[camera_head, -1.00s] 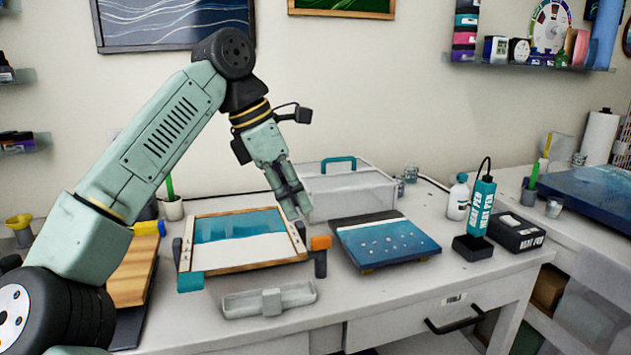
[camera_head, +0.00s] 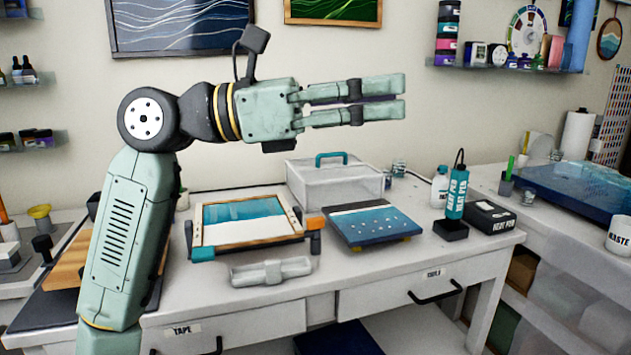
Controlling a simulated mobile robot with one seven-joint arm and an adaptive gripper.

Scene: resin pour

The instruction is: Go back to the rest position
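My gripper (camera_head: 404,97) is raised in the air above the back of the workbench (camera_head: 345,288), pointing to the right. Its two fingers lie parallel with a narrow gap between them, and nothing shows held. My upper arm stands upright at the left, and the wrist bends level from its top. The gripper is well clear of the framed panel (camera_head: 207,254) and the blue wave board (camera_head: 372,226) below it.
A clear bin with a teal handle (camera_head: 331,158) stands below the gripper. A heat pen (camera_head: 456,193) stands in its dark base to the right. A grey tray (camera_head: 270,271) lies at the front. A shelf (camera_head: 500,68) hangs at upper right.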

